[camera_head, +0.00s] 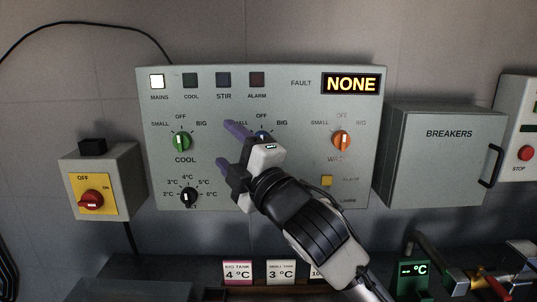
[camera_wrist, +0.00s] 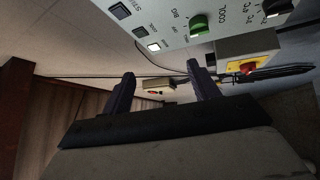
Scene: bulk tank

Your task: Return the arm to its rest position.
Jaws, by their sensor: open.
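My gripper (camera_head: 228,144) is raised in front of the grey control panel (camera_head: 220,87), with its purple fingers pointing up and to the left. In the wrist view the two fingers of my gripper (camera_wrist: 158,88) are apart with nothing between them. The arm comes up from the lower right and hides part of the panel's middle and lower right. The green COOL knob (camera_head: 182,142) stands left of the fingers. The blue middle knob (camera_head: 262,135) is partly hidden behind my gripper. Whether the fingers touch the panel I cannot tell.
A red switch (camera_head: 91,200) on a yellow plate is at the left. The orange knob (camera_head: 341,140) and the BREAKERS box (camera_head: 440,160) are at the right. Temperature cards (camera_head: 238,272) and a green display (camera_head: 413,268) stand below. The wall above the panel is clear.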

